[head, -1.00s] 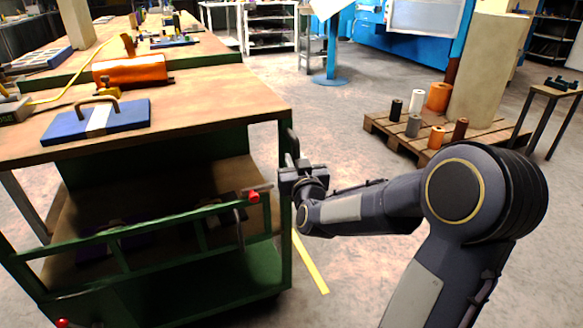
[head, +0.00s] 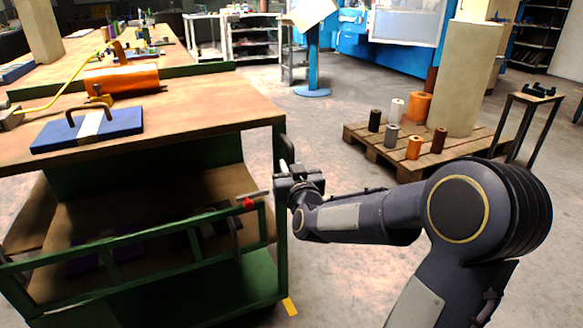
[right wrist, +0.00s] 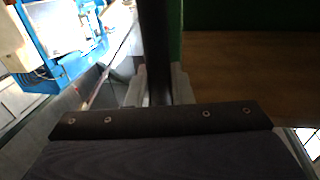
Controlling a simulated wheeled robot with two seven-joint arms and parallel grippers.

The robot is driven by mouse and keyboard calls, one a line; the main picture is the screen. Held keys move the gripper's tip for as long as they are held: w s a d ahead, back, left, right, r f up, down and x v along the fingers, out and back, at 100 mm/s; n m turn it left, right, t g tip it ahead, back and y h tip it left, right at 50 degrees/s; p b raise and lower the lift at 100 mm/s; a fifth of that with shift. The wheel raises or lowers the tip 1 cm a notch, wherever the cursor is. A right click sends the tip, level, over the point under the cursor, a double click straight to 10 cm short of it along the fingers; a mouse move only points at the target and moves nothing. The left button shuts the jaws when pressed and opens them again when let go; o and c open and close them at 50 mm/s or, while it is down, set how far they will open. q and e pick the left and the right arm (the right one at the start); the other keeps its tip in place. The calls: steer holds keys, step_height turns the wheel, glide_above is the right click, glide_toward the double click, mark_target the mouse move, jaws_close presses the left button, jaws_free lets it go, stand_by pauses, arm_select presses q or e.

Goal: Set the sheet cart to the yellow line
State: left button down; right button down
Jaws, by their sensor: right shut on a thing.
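The sheet cart has a green frame (head: 281,225), a wooden top (head: 225,110) and a lower shelf behind a green rail with a red knob. My right gripper (head: 284,172) is at the cart's near right corner post, shut on a dark upright handle (head: 288,150). In the right wrist view the dark handle (right wrist: 155,50) runs between the two fingertips (right wrist: 157,88). The yellow line (head: 290,306) shows only as a short piece on the floor beside the cart's near right foot; the cart hides the rest. My left gripper is not in view.
A blue die (head: 115,128) with a handle and an orange roll (head: 122,79) rest on wooden tops. A pallet (head: 372,150) with several rolls and a pillar stands at right. A small stand (head: 530,98) is farther right. Floor between cart and pallet is clear.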

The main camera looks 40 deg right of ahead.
steer(key=c, duration=1.3)
jaws_free()
steer(key=shift+c, duration=0.2)
steer(key=p+v, duration=0.1)
steer(key=v, duration=0.6)
steer(key=shift+s+p, duration=0.35)
steer(key=shift+a, duration=0.2)
